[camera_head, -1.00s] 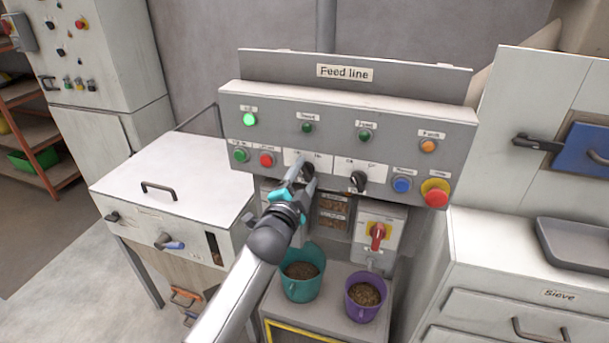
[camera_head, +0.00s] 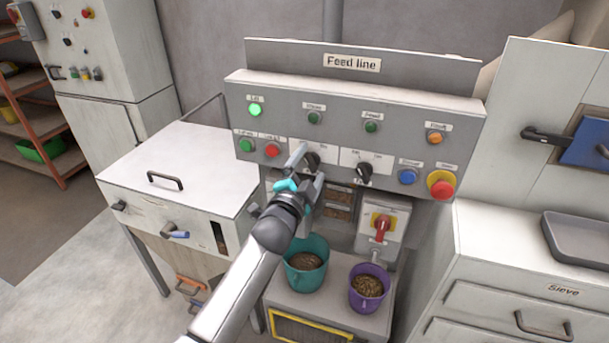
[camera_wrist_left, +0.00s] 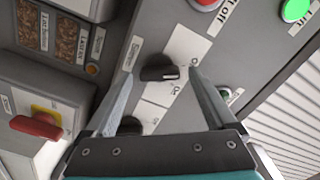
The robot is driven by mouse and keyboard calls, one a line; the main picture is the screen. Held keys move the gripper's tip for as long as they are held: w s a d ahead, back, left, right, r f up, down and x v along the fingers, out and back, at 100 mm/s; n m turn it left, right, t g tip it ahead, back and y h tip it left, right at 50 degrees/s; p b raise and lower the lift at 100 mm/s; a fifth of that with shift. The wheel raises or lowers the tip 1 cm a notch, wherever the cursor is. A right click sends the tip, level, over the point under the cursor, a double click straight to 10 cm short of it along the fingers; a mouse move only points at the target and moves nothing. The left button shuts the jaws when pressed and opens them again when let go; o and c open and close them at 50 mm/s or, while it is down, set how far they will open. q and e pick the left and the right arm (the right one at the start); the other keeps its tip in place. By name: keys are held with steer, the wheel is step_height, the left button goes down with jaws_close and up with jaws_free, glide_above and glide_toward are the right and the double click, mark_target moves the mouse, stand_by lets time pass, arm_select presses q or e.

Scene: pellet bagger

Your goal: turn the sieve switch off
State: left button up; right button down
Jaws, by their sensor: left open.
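The feed line panel (camera_head: 460,120) carries two black rotary switches on white plates. Their small labels are too blurred in the head view to tell which is the sieve's. The left black switch (camera_head: 313,160) is partly covered by my left gripper (camera_head: 309,164). The right black switch (camera_head: 364,171) is in clear view beside it. In the left wrist view a black switch (camera_wrist_left: 160,73) lies between the spread fingers of my left gripper (camera_wrist_left: 150,100), apparently apart from both. An "Off" mark shows near it. My left gripper is open. My right gripper is out of view.
A green lamp (camera_head: 255,110) is lit at the panel's upper left. A red button (camera_head: 272,151) and a red-and-yellow stop button (camera_head: 441,185) flank the switches. Below stand a teal bucket (camera_head: 306,274) and a purple bucket (camera_head: 368,298) of pellets.

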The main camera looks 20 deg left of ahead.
arm_select(q)
steer(key=s, duration=1.5)
steer(key=shift+a, duration=0.3)
steer(key=shift+s, duration=0.1)
